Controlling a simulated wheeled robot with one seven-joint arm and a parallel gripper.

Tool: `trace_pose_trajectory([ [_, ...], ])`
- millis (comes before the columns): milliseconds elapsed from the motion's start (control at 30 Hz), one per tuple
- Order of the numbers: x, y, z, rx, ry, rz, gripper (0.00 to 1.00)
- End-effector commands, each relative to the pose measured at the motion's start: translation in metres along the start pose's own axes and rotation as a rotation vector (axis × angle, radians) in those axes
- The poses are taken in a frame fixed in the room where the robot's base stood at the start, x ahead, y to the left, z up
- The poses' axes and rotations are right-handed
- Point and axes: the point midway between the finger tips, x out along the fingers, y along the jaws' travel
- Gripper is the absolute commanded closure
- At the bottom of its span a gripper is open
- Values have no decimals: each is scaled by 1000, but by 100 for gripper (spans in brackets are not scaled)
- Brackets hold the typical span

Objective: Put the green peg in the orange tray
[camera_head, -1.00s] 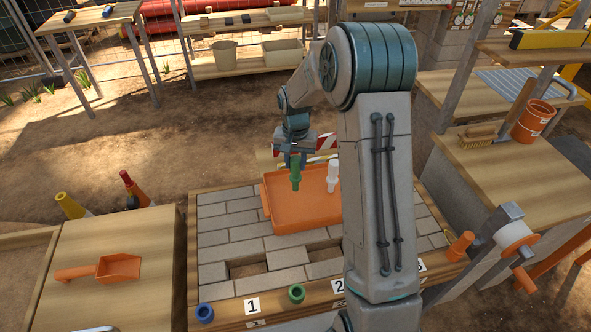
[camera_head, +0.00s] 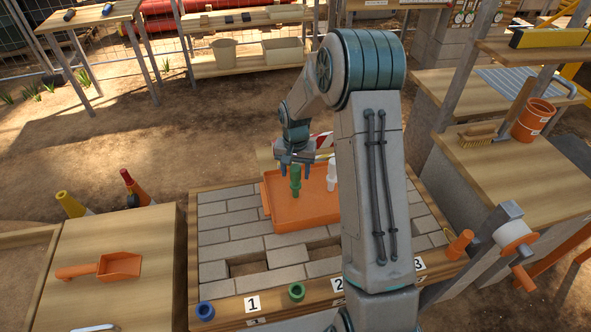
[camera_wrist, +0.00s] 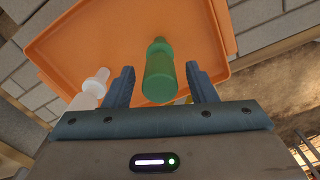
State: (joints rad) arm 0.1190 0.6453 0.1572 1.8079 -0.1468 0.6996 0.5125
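The green peg (camera_head: 295,180) is upright over the floor of the orange tray (camera_head: 300,212), inside its rim in the picture. I cannot tell for sure whether its lower end touches the tray. My gripper (camera_head: 295,164) is just above and around its top. In the wrist view the green peg (camera_wrist: 159,75) is between the two spread fingers of my gripper (camera_wrist: 160,85), with a gap on each side. A white peg (camera_head: 332,172) stands in the tray to the right, partly beside my arm. My arm hides the tray's right part.
The tray lies on a grey brick surface (camera_head: 225,222) with two open slots in front. Blue (camera_head: 205,311) and green (camera_head: 296,291) rings and number cards line the front edge. An orange scoop (camera_head: 118,266) lies on the left table. A reel (camera_head: 514,234) is at right.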

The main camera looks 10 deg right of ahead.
Motion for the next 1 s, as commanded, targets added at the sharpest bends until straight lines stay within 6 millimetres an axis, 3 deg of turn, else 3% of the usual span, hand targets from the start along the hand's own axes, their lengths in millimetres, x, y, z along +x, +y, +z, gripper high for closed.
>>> trace_pose_trajectory([
  [167,-7,0,-1,0,2,0,49],
  [600,-94,0,-1,-1,4,-1,49],
  [867,-122,0,1,-2,3,-1,49],
  [1000,-140,6,16,-27,21,1,49],
])
